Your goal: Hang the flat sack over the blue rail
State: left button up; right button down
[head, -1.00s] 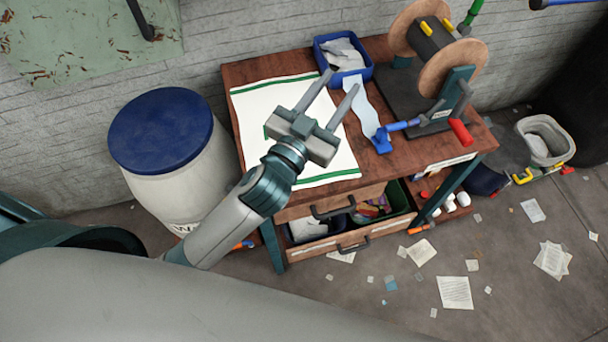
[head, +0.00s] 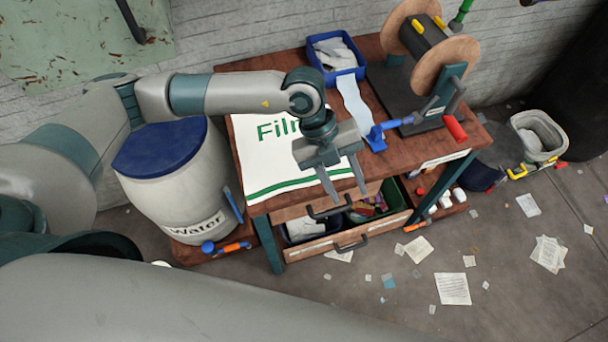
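The flat sack (head: 262,165) is white with green stripes and green lettering that starts "Fil". It lies flat on the wooden bench top, partly covered by my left arm. My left gripper (head: 349,195) is open and empty, its fingers apart and pointing down over the sack's front right part near the bench's front edge. I cannot tell whether the fingers touch the sack. A small piece of a dark blue bar (head: 529,2) shows at the top right edge; I cannot tell whether it is the blue rail. My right gripper is not in view.
The bench (head: 440,165) also carries a blue bin (head: 355,75) of scraps and a film reel (head: 405,42) on a stand. A drawer (head: 335,243) below stands open. A white water drum (head: 180,195) with a blue lid stands left. Papers litter the floor.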

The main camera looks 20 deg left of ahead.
aim_at(299, 177)
pick_arm(q)
jog(key=w+a+n+t+y, duration=0.1)
jog(key=w+a+y, duration=0.1)
jog(key=a, duration=0.4)
jog(key=w+a+f+n+t+y, duration=0.1)
jog(key=w+a+y, duration=0.2)
jog(key=w+a, duration=0.2)
jog(key=shift+w+a+f+y, duration=0.15)
jog(key=shift+w+a+y, duration=0.15)
jog(key=shift+a, duration=0.7)
notch_tip(299, 177, down, 8)
jog(key=b, duration=0.4)
jog(key=shift+s+f, duration=0.1)
jog(key=shift+f, duration=0.15)
jog(key=shift+d+f+b, duration=0.1)
jog(key=shift+f+b, duration=0.65)
jog(key=shift+b, duration=0.15)
grip_shut()
